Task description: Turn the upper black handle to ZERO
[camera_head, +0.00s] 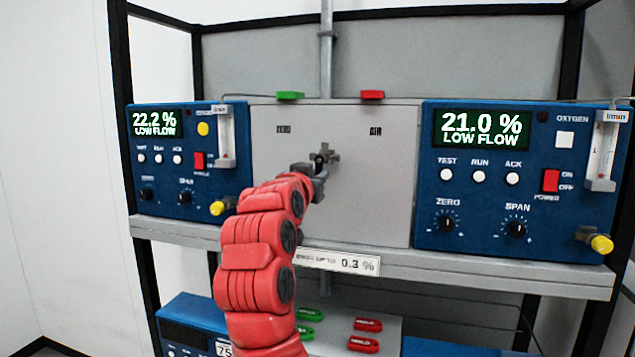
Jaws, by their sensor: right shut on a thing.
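The upper black handle (326,152) sits near the middle of the grey panel (350,210) between two blue analysers. The panel has a ZERO label at its upper left and an AIR label at its upper right. My right gripper (318,170) comes in from below on the red arm and is shut on the handle. The gripper hides part of the handle, so I cannot tell exactly which way it points. My left gripper is not in view.
The left analyser (160,175) reads 22.2 % and the right analyser (480,185) reads 21.0 %, both LOW FLOW. Green (290,96) and red (372,95) pieces sit on the panel's top edge. A grey shelf (480,270) runs below, with green and red tags underneath.

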